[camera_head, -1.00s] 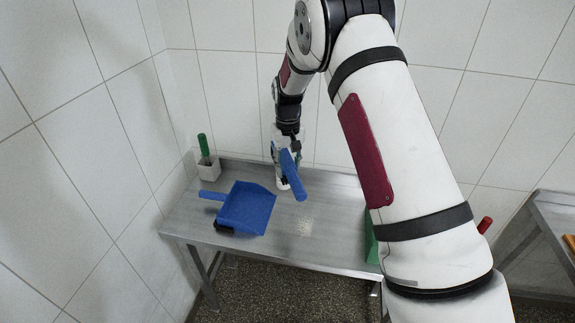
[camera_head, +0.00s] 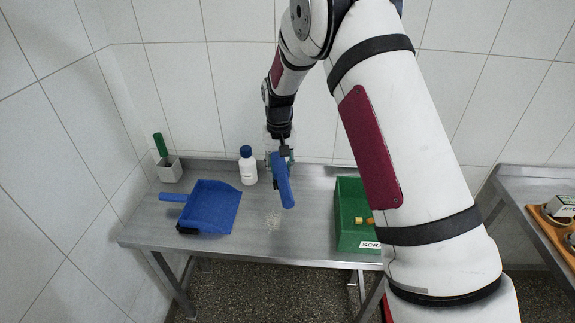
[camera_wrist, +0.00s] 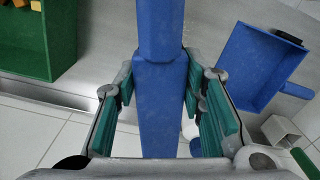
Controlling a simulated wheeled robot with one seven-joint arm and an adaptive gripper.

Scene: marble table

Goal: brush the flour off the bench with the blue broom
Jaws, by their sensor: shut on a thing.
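My gripper (camera_head: 280,158) is shut on the blue broom (camera_head: 285,186), above the metal bench (camera_head: 310,185). The broom hangs tilted in the head view; in the wrist view its blue body (camera_wrist: 160,110) runs between the fingers (camera_wrist: 160,80). A faint pale patch of flour (camera_head: 272,217) lies on the bench, a little below and left of the broom in the picture. I cannot tell whether the broom touches the bench. A blue dustpan (camera_head: 212,207) lies to the left; it also shows in the wrist view (camera_wrist: 252,65).
A white bottle with a blue cap (camera_head: 249,172) stands just left of my gripper. A green bin (camera_head: 352,235) with small scraps is to the right, partly behind my arm. A pot (camera_head: 169,171) with a green-handled tool stands back left. Another table (camera_head: 520,184) is far right.

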